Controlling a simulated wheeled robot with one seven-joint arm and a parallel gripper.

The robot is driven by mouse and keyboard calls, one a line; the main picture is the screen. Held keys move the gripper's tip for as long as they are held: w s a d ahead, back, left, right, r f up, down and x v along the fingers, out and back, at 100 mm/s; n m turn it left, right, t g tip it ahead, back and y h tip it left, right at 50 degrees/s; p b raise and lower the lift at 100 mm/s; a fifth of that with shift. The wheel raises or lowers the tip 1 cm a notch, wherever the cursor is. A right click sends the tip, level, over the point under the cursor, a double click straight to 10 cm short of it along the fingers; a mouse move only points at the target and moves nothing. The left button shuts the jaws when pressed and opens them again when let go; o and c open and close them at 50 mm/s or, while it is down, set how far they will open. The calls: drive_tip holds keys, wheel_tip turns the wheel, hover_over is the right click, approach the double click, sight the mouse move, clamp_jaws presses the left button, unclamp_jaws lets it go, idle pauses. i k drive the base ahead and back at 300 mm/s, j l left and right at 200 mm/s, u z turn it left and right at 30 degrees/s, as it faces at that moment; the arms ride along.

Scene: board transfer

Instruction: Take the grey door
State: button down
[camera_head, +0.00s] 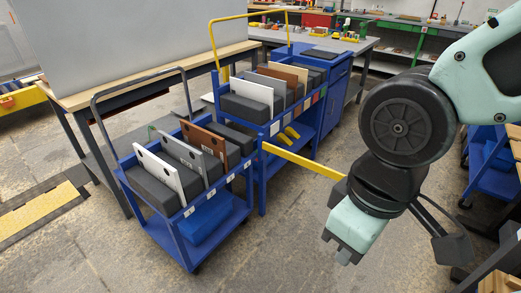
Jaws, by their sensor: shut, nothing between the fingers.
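A grey door (183,153) stands upright in the dark foam slots of the nearer blue cart (180,239). It is between a white door (157,173) in front and a brown door (205,142) behind. Its lower part is hidden by the foam and the white door. My gripper (343,250) hangs over the floor, to the right of the cart and well apart from the grey door. It is shut and empty.
A second blue cart (262,131) with white, brown and other boards stands just behind, with a yellow bar (304,161) sticking out to the right. A wood-topped table (118,87) is at the left. Open floor (280,240) lies between the nearer cart and my gripper.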

sight(193, 158)
drive_tip(key=i+j+z, duration=0.1)
drive_tip(key=j+z, duration=0.15)
drive_tip(key=z, duration=0.15)
drive_tip(key=j+z, duration=0.2)
drive_tip(key=z, duration=0.2)
drive_tip(key=j+z, duration=0.25)
drive_tip(key=j, duration=0.75)
drive_tip(key=j+z, duration=0.25)
drive_tip(key=j, duration=2.25)
